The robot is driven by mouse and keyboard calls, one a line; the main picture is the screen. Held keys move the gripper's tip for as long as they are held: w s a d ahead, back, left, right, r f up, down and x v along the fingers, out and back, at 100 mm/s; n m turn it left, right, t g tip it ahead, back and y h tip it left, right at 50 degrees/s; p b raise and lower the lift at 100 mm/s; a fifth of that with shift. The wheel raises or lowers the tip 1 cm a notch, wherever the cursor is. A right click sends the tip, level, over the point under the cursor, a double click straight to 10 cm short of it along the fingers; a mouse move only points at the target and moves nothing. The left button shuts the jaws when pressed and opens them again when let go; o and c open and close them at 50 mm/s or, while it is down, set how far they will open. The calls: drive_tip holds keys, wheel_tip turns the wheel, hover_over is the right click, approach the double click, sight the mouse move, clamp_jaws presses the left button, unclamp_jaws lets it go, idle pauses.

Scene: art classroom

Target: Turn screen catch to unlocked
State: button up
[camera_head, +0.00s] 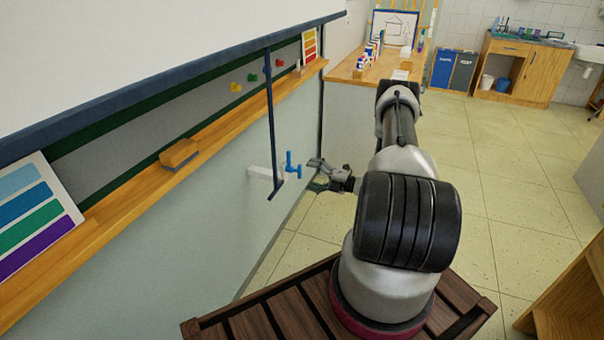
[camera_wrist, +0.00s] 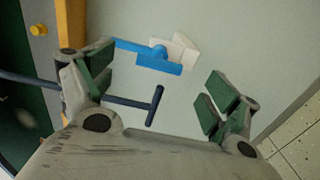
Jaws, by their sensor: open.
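The screen catch is a blue turn handle (camera_head: 291,165) on a white wall bracket (camera_head: 262,173), below the wooden ledge. In the wrist view the blue handle (camera_wrist: 155,56) and white bracket (camera_wrist: 183,48) lie beyond my fingers, a little above the gap between them. A dark blue pull bar (camera_head: 276,190) hangs from the screen (camera_head: 150,50) beside the catch; its crossbar also shows in the wrist view (camera_wrist: 154,105), between my fingers and nearer to the left one. My gripper (camera_head: 316,174) is open and empty, just right of the catch, and seems apart from it.
A wooden ledge (camera_head: 120,200) with an eraser (camera_head: 179,154) runs along the wall above the catch. A colour chart (camera_head: 33,215) leans at the left. A counter (camera_head: 350,66) with bottles stands behind. The tiled floor (camera_head: 500,180) at right is clear.

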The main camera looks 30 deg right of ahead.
drive_tip(key=v, duration=0.7)
idle(0.3)
